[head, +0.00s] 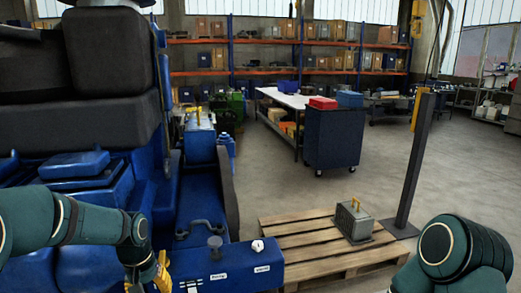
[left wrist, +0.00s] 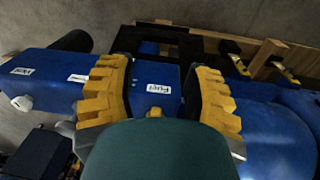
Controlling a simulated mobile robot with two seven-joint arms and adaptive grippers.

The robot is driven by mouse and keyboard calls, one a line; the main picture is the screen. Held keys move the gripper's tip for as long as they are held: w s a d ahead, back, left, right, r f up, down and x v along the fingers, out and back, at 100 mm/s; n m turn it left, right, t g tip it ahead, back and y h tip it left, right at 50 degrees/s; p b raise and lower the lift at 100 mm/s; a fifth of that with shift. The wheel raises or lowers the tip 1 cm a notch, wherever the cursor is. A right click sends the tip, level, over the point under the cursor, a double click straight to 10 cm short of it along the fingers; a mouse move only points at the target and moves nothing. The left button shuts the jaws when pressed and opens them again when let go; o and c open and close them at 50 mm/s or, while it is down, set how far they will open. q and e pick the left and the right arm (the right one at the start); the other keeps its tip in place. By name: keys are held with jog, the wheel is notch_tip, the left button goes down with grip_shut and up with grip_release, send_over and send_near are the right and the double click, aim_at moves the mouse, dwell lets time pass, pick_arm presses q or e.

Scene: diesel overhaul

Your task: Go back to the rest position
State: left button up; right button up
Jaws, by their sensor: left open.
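My left gripper (head: 150,280) is at the lower left of the head view, its yellow fingers beside the blue engine (head: 75,170). In the left wrist view the two fingers (left wrist: 158,92) are spread apart. A blue labelled surface (left wrist: 155,75) shows in the gap behind them, with nothing visibly held. A labelled blue box (head: 228,268) lies just right of the gripper, with a white knob (head: 257,246) and a grey knob (head: 215,243) on it. My right arm (head: 455,255) shows at the lower right; its gripper is out of the picture.
A wooden pallet (head: 295,238) with a grey metal case (head: 354,222) lies on the floor between my arms. A dark post (head: 413,165) stands at its right. A blue cart (head: 333,140), a workbench (head: 285,98) and shelves are farther back. Open floor lies right of the cart.

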pick_arm(q)
jog(key=d+f+h, duration=0.1)
jog(key=d+f, duration=0.4)
jog(key=f, duration=0.5)
jog(key=s+d+f+h+b, duration=0.1)
jog(key=s+d+f, duration=0.4)
jog(key=s+f, duration=0.2)
jog(key=s+d+f+t+h+b, duration=0.1)
jog(key=s+d+f, duration=0.5)
jog(key=s+f, duration=0.1)
jog(key=shift+s+d+f+t+b, duration=0.3)
jog(key=shift+s+f, duration=0.05)
jog(key=shift+f, duration=0.55)
pick_arm(e)
jog(key=f, duration=0.3)
jog(key=shift+w+a+f, duration=0.1)
jog(key=shift+w+f, duration=0.05)
jog(key=shift+w, duration=0.1)
